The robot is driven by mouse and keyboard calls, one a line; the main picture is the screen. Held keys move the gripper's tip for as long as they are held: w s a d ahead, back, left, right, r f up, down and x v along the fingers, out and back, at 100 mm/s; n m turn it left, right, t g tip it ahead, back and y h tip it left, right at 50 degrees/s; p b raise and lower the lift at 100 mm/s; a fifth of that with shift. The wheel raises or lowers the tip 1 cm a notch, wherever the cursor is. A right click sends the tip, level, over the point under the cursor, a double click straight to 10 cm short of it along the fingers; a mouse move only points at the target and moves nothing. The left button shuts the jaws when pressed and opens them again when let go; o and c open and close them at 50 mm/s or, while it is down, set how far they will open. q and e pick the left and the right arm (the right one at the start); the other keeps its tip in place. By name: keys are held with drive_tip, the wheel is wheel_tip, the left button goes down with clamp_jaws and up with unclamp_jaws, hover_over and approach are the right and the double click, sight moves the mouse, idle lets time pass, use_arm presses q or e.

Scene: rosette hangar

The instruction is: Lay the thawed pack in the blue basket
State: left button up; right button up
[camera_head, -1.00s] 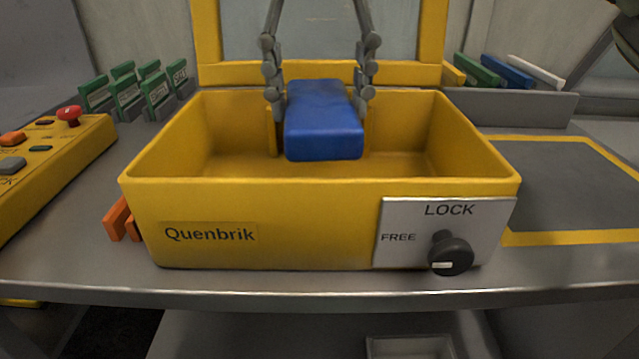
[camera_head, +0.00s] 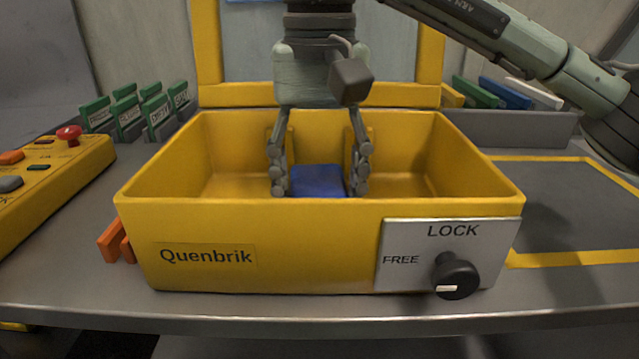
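A blue block-like pack (camera_head: 318,181) is low inside an open yellow box marked Quenbrik (camera_head: 318,222); the box's front wall hides its lower part. My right gripper (camera_head: 320,178) reaches down into the box from above, one finger on each side of the pack. My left gripper is not in view. No blue basket shows in this view.
A LOCK/FREE plate with a black knob (camera_head: 456,275) is on the box front. A yellow-framed window panel (camera_head: 207,50) stands behind. A yellow console with a red button (camera_head: 70,133) and green tags (camera_head: 157,107) are left. A yellow-outlined grey area (camera_head: 572,200) at right is clear.

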drive_tip(key=shift+f, duration=0.15)
drive_tip(key=o, duration=1.4)
drive_tip(key=shift+o, duration=0.2)
